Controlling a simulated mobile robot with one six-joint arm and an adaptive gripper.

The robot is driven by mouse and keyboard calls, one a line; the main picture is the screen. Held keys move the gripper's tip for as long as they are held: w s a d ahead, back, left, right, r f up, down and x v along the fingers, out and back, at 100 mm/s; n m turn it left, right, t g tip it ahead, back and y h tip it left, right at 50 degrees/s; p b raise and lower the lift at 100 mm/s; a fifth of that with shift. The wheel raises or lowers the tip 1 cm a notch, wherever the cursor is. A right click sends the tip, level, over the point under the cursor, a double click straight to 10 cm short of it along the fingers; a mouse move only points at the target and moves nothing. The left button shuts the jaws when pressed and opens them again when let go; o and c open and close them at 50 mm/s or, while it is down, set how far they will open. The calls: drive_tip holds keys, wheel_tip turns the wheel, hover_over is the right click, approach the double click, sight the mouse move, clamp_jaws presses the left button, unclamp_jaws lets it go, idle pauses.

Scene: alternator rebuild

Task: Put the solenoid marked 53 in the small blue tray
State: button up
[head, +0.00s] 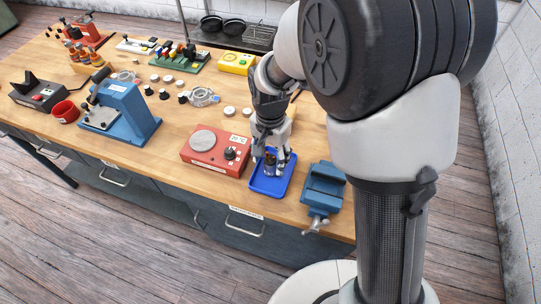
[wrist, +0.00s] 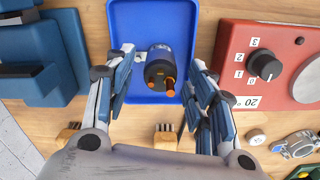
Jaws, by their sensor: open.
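The small blue tray (head: 257,189) lies on the wooden bench under my gripper (head: 273,163), and it fills the top middle of the wrist view (wrist: 122,18). A dark cylindrical solenoid (wrist: 158,62) with orange terminals is over the tray floor, apparently resting in it. It shows as a dark shape between the fingers in the head view (head: 270,167). Its marking cannot be read. My gripper (wrist: 162,70) is open, with one finger on each side of the solenoid and gaps showing beside it.
A red box with a knob (head: 216,150) stands left of the tray, and a blue vise (head: 323,187) stands right of it. A blue press (head: 122,108) is further left. Several small round parts lie behind. Small brush-like blocks (wrist: 166,137) lie near the tray.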

sight(271, 159)
wheel_tip(271, 159, up, 12)
drive_tip(key=p, duration=0.4)
drive_tip(key=s+d+r+n+t, duration=0.2)
drive_tip(key=s+d+r+n, duration=0.1)
drive_tip(key=s+d+r, duration=0.5)
drive_tip(key=s+d+r+n+t, duration=0.2)
drive_tip(key=s+d, duration=0.3)
drive_tip(key=s, duration=0.7)
drive_tip(key=shift+d+r+n+t, duration=0.15)
drive_tip(key=shift+r+n+t, duration=0.15)
drive_tip(key=shift+r+n, duration=0.4)
drive_tip(key=shift+w+f, duration=0.1)
